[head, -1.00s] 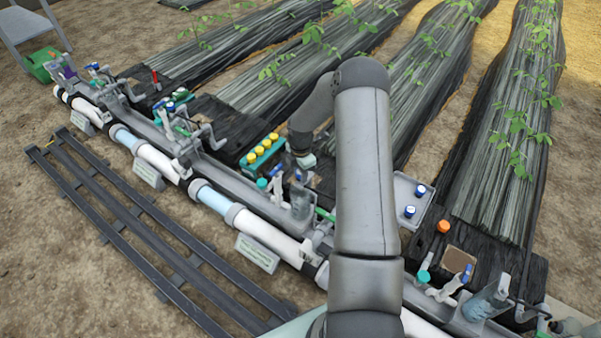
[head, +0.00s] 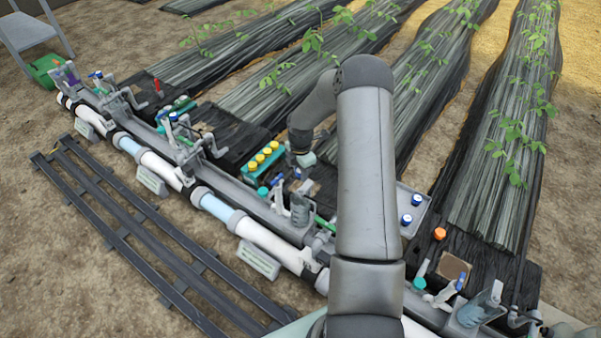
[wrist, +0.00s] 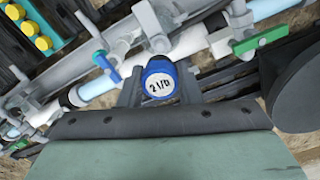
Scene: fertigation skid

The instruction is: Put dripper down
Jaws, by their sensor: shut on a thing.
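The dripper (wrist: 160,80) has a round blue cap marked "2 l/h" on a pale disc. In the wrist view it sits between the two dark fingers of my gripper (wrist: 158,92), which is shut on it. The cap faces the camera, and its underside is hidden. In the head view my gripper (head: 304,160) hangs near the pipe line, just right of a teal rack with yellow caps (head: 264,157). The dripper cannot be clearly made out there. Whether it touches anything below is not clear.
A grey tray (head: 422,228) with two blue-capped pieces lies right of my arm. An orange-capped piece (head: 440,234) and a brown square (head: 454,269) lie further right. A green-handled valve (wrist: 262,40) and a blue-handled valve (wrist: 106,64) flank the gripper.

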